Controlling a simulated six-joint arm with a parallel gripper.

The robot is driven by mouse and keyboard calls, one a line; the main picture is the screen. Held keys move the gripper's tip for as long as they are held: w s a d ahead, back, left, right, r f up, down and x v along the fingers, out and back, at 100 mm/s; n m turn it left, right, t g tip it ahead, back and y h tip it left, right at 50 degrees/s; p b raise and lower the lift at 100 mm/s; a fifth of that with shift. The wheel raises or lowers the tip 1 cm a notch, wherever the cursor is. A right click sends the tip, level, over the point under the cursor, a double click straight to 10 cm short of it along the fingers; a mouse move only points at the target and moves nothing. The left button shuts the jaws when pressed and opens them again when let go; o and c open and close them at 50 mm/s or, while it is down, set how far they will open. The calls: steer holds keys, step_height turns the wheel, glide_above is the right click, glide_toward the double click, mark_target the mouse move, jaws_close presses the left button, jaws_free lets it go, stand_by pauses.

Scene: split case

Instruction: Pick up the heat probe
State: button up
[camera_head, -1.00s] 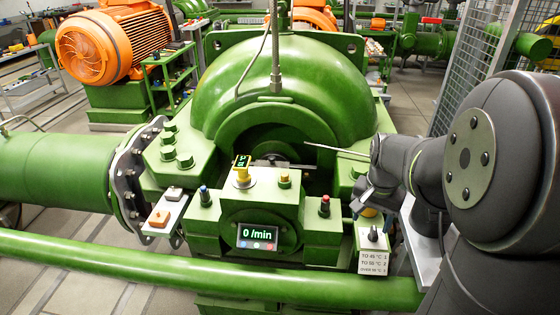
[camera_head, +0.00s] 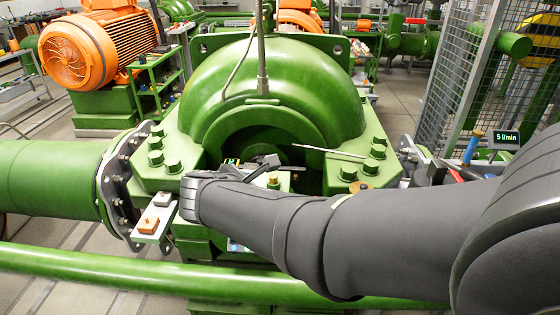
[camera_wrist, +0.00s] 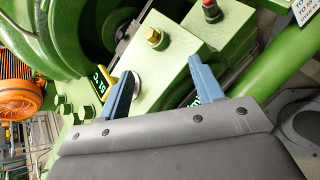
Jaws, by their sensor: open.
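The heat probe (camera_head: 232,161) is mostly hidden behind my wrist in the head view; only a bit of its dark display with green digits shows. In the wrist view its display (camera_wrist: 98,84), marked °C, sits just left of the left finger, which covers part of it. A round silver disc (camera_wrist: 136,84) lies on the green block beside that finger. My gripper (camera_wrist: 160,72) is open, with two blue fingers apart over the green block and nothing held between them. In the head view my gripper (camera_head: 249,166) is over the block, partly hidden by its own wrist.
A yellow-topped bolt (camera_wrist: 154,37) and a red-topped knob (camera_wrist: 211,10) stand beyond the fingers. A thin metal rod (camera_head: 328,152) sticks out right of the block. The small shelf with an orange switch (camera_head: 148,224) is at left. The green pipe (camera_head: 100,262) crosses in front.

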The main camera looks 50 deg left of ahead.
steer(key=s+a+r+n+y, duration=0.3)
steer(key=s+r+n+y, duration=0.1)
steer(key=s+n, duration=0.45)
glide_toward(232, 161)
steer(key=x, duration=0.2)
steer(key=f+x, duration=0.1)
steer(key=x, duration=0.2)
steer(key=shift+a, duration=0.15)
steer(key=x, duration=0.5)
steer(key=shift+c, duration=0.4)
steer(key=shift+r, duration=0.1)
steer(key=c, duration=1.2)
